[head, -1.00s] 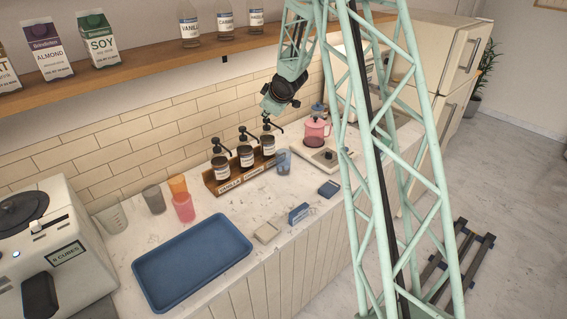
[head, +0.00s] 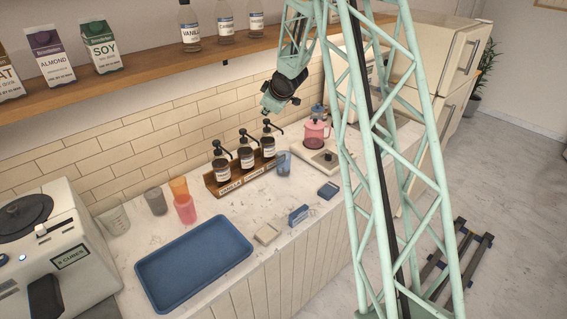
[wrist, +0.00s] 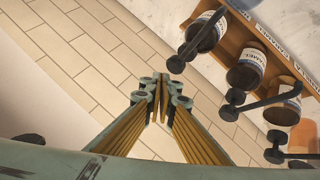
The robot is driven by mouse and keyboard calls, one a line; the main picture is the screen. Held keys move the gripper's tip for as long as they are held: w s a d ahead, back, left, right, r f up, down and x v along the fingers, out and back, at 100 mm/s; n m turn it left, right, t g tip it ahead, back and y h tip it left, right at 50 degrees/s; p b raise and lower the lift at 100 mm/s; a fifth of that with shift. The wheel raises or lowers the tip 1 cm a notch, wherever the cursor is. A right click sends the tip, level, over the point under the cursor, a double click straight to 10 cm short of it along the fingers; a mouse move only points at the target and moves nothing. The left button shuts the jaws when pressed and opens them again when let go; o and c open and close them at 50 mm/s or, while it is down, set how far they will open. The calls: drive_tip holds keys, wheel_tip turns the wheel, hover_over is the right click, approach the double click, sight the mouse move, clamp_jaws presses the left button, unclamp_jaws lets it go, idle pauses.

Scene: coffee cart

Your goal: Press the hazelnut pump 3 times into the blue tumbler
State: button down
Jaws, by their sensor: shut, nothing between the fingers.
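The hazelnut pump bottle (head: 268,146) is the rightmost of the dark syrup bottles in a wooden rack; its black pump head points right, toward the blue tumbler. In the wrist view it appears to be the leftmost bottle (wrist: 206,33), with its pump head beside my fingertips. The blue tumbler (head: 284,163) stands upright on the counter just right of the rack, near the spout. My gripper (head: 268,108) is above the hazelnut pump, shut and empty; its fingertips show in the wrist view (wrist: 161,90). A small gap to the pump head seems to show.
Caramel (head: 246,154) and vanilla (head: 222,165) pump bottles stand left in the rack (head: 212,185). Pink (head: 185,210) and orange (head: 179,187) tumblers and a blue tray (head: 195,265) are at left.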

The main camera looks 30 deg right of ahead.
drive_tip(key=shift+r+p, duration=1.9)
drive_tip(key=shift+r, duration=0.3)
